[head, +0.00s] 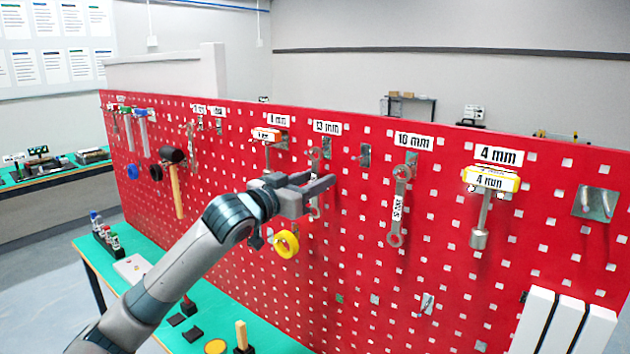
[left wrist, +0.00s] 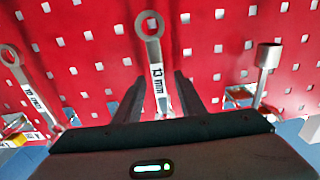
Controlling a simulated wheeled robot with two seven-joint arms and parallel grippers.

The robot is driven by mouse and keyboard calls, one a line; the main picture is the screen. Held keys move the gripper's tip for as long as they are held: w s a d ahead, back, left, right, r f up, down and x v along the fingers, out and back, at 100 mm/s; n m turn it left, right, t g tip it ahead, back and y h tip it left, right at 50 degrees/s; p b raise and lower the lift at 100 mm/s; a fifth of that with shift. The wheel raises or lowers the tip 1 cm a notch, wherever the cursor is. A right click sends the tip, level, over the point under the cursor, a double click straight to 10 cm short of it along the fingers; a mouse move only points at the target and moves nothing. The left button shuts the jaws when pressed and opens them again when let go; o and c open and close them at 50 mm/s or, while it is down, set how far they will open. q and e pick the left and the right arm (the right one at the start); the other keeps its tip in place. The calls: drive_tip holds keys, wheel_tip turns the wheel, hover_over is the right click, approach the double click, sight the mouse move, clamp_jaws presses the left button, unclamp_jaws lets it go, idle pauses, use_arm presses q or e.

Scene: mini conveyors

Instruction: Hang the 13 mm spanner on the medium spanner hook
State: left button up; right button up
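The 13 mm spanner (head: 315,165) is upright against the red pegboard, just under the 13 mm label (head: 327,127) and a small metal hook plate (head: 327,148). Whether its upper end sits on that hook is too small to tell. My left gripper (head: 322,186) is at the spanner's middle with its fingers apart. In the left wrist view the spanner (left wrist: 156,62), marked 13 mm, stands between the two open fingers (left wrist: 160,82), with a gap on each side. My right gripper is not in view.
A bare metal hook plate (head: 365,155) is right of it. The 10 mm spanner (head: 398,205) and a 4 mm tool with a yellow top (head: 490,181) hang further right. A yellow tape roll (head: 286,244) is below my gripper. A hammer (head: 176,188) hangs left.

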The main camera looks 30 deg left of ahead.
use_arm(q)
drive_tip(key=shift+s, duration=0.1)
drive_tip(key=s+a+b, duration=0.1)
drive_tip(key=s+b, duration=0.8)
drive_tip(key=s, duration=0.8)
drive_tip(key=shift+a+b, duration=0.15)
drive_tip(key=shift+b, duration=0.2)
drive_tip(key=shift+f, duration=0.1)
